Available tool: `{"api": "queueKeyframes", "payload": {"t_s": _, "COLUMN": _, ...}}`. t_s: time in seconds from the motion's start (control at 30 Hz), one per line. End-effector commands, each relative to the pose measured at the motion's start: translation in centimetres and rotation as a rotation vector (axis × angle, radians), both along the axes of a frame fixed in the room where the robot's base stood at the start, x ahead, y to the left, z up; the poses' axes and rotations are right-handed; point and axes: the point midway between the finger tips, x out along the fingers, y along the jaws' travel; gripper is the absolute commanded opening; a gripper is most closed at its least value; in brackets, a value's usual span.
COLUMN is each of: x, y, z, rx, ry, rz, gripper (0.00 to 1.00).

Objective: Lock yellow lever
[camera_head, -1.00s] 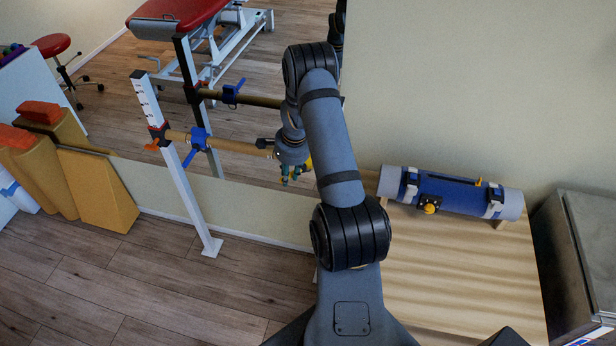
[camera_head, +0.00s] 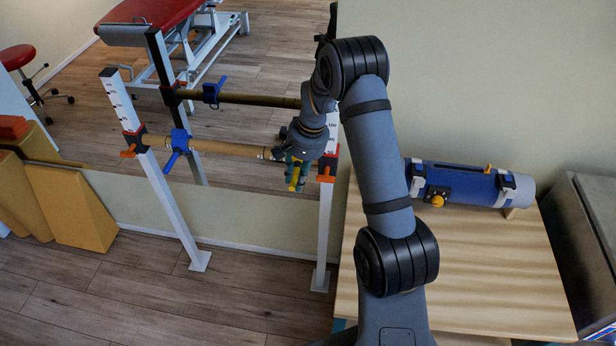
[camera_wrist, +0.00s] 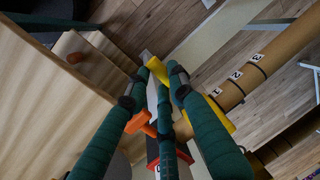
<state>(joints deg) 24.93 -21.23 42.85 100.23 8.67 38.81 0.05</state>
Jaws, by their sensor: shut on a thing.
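The yellow lever (camera_wrist: 219,112) shows in the wrist view as a flat yellow bar crossing beneath my green fingers, beside the right end of the wooden bar (camera_wrist: 266,60). My gripper (camera_head: 296,176) is shut on the yellow lever by the right post (camera_head: 324,232). In the wrist view my gripper (camera_wrist: 163,92) has its green fingers around the lever, and they hide part of it. In the head view only small yellow parts show between the fingers. An orange lever (camera_wrist: 141,124) sits close beside the fingers on the post's black and red bracket.
The wooden bar (camera_head: 228,147) runs left to the white left post (camera_head: 160,188) and carries a blue clamp (camera_head: 178,148). A wooden table (camera_head: 470,270) with a blue and grey cylinder (camera_head: 461,186) stands at right. A mirror backs the bar.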

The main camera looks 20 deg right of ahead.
Motion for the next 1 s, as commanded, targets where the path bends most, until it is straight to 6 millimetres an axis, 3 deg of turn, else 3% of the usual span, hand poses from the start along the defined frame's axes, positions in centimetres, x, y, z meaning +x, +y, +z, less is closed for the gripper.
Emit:
{"api": "queueKeyframes", "payload": {"t_s": 0.43, "x": -0.11, "y": 0.22, "z": -0.03, "rx": -0.001, "ry": 0.003, "rz": 0.019, "gripper": 0.0}}
{"api": "queueKeyframes", "payload": {"t_s": 0.47, "x": -0.11, "y": 0.22, "z": -0.03, "rx": -0.001, "ry": 0.003, "rz": 0.02, "gripper": 0.23}}
{"api": "queueKeyframes", "payload": {"t_s": 0.8, "x": -0.04, "y": 0.27, "z": -0.02, "rx": 0.0, "ry": 0.002, "rz": 0.018, "gripper": 0.42}}
{"api": "queueKeyframes", "payload": {"t_s": 1.0, "x": -0.02, "y": 0.31, "z": 0.0, "rx": -0.001, "ry": 0.001, "rz": 0.018, "gripper": 0.42}}
